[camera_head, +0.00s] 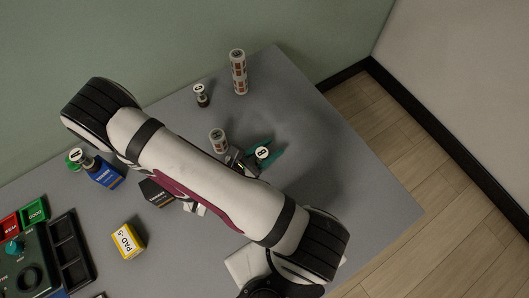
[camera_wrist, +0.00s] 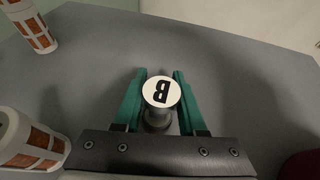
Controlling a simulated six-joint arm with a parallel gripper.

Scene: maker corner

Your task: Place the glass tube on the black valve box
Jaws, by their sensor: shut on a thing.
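My gripper (camera_wrist: 159,100) has teal fingers and is shut on a small grey tube with a round white top marked B (camera_wrist: 160,92). The tube stands upright between the fingers, and its lower part is hidden. In the head view the same white top (camera_head: 263,152) shows right of my arm, over the table. I cannot tell whether the tube touches the table. A black box (camera_head: 153,192) with a printed side, which looks like the valve box, stands left of my arm. My arm covers part of it. The box is not in the wrist view.
Two white cylinders with brown patches (camera_head: 238,72) (camera_head: 217,141) and another white-topped tube (camera_head: 201,95) stand near my gripper. A blue box (camera_head: 104,171) and a yellow box (camera_head: 128,240) flank the black box. The table (camera_head: 370,200) is clear at right.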

